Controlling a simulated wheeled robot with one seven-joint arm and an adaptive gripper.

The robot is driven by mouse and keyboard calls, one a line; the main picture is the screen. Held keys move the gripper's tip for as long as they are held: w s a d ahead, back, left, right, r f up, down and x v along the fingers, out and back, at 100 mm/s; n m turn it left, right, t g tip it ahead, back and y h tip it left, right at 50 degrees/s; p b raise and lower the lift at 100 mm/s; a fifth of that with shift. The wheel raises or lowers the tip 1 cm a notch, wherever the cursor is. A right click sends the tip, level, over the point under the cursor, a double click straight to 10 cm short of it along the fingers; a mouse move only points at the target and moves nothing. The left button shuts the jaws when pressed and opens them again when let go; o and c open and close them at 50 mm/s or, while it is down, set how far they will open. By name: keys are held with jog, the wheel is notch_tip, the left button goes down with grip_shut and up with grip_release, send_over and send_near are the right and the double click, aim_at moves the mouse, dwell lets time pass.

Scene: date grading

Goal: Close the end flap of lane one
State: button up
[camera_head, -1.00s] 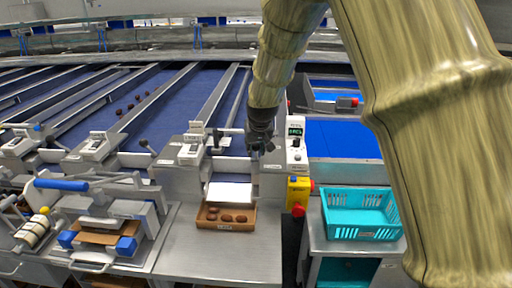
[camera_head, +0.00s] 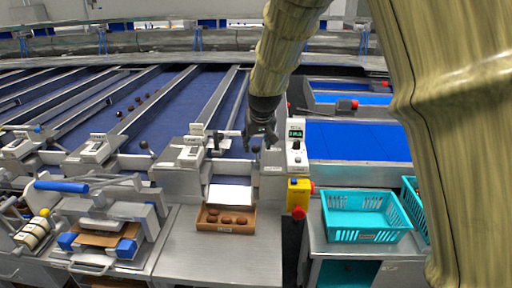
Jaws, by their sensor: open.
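The near end of the rightmost blue lane (camera_head: 232,146) has a metal end with a white sloping plate (camera_head: 230,194) below it. A small dark round knob (camera_head: 255,149) shows at this lane end. My gripper (camera_head: 260,145) is open over the right side of the lane end, its fingers pointing down around or just in front of the knob. I cannot tell whether they touch it. The flap itself is small and partly hidden by my gripper, so its exact position is unclear.
A brown tray (camera_head: 226,228) with several dates sits below the plate. A turquoise basket (camera_head: 362,236) is farther right. A clamp-like machine (camera_head: 104,222) stands left.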

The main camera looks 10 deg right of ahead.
jog(key=v, duration=0.6)
jog(key=shift+s+r, duration=0.1)
